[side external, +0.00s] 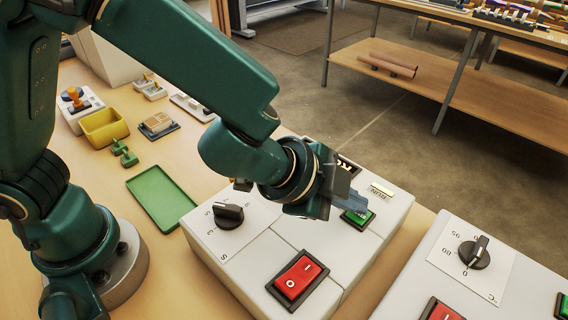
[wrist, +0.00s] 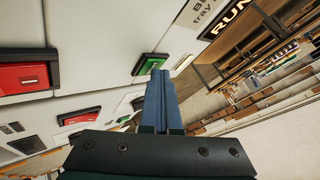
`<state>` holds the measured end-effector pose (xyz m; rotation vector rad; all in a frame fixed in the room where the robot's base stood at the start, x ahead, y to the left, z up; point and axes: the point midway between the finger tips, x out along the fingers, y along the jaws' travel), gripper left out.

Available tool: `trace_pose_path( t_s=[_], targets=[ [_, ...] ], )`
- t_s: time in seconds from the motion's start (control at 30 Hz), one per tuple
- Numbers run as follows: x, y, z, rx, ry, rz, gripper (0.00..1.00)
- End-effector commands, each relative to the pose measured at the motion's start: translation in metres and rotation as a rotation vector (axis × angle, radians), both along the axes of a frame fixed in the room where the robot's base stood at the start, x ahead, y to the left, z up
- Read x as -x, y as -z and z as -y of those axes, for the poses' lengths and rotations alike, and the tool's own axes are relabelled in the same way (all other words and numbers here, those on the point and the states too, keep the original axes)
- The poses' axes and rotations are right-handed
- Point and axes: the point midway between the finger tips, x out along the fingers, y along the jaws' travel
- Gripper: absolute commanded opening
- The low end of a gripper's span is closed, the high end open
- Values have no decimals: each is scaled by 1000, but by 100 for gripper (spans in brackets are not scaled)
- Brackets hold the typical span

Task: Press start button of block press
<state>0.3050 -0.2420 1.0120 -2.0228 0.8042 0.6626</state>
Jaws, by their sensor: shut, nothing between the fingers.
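A white machine (side external: 258,262) stands under my gripper, with a green button (side external: 361,221) in a black frame near its right end. The button also shows in the wrist view (wrist: 148,63), partly covered by the fingers. My gripper (side external: 358,203) is shut and empty, its blue-grey fingertips right at the button. In the wrist view the fingertips (wrist: 158,76) overlap the button's right part. I cannot tell whether they touch it or whether it is pressed in. The machine also has a red rocker switch (side external: 297,281) and a black knob (side external: 229,214).
A second white machine with a black knob (side external: 473,252) and a red switch (side external: 441,311) stands to the right. A green tray (side external: 161,201), a yellow bin (side external: 103,127) and small stamping items lie on the table at left. Shelving stands behind.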

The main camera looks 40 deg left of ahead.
Motion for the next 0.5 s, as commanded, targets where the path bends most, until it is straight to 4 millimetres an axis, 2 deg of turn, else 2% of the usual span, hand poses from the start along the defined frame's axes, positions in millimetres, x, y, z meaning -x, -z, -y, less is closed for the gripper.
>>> trace_pose_path(
  t_s=[0.5],
  targets=[
    [0,-17,0,-1,-1,0,0]
  ],
)
